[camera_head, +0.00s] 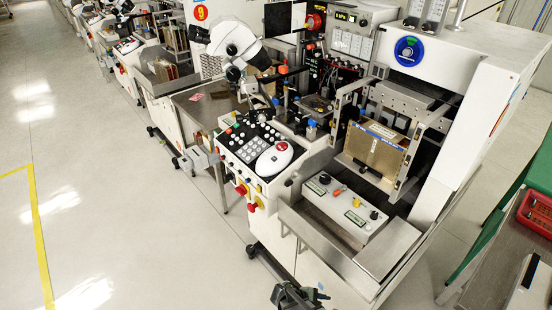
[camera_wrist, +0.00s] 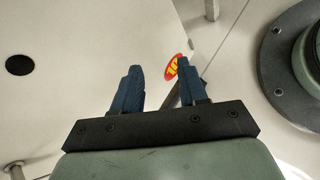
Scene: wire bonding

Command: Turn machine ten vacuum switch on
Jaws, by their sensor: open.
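The nearest white machine (camera_head: 470,75) fills the right half of the head view. A panel with a lit green readout (camera_head: 346,17) sits at its upper back, beside a red round knob (camera_head: 314,22). I cannot tell which control is the vacuum switch. My gripper (camera_head: 282,294) is low at the bottom edge of the head view, in front of the machine and well below the panel. In the wrist view my gripper (camera_wrist: 158,70) is open and empty, with two dark blue fingers apart. A red and yellow round sticker (camera_wrist: 173,67) reading ten shows between the fingertips on a white surface.
A keypad console (camera_head: 262,145) with a red button juts out at the machine's front left. A white box with knobs (camera_head: 345,205) lies at its front. A microscope (camera_head: 238,42) stands behind. A red basket (camera_head: 538,212) is at right. The floor at left is clear.

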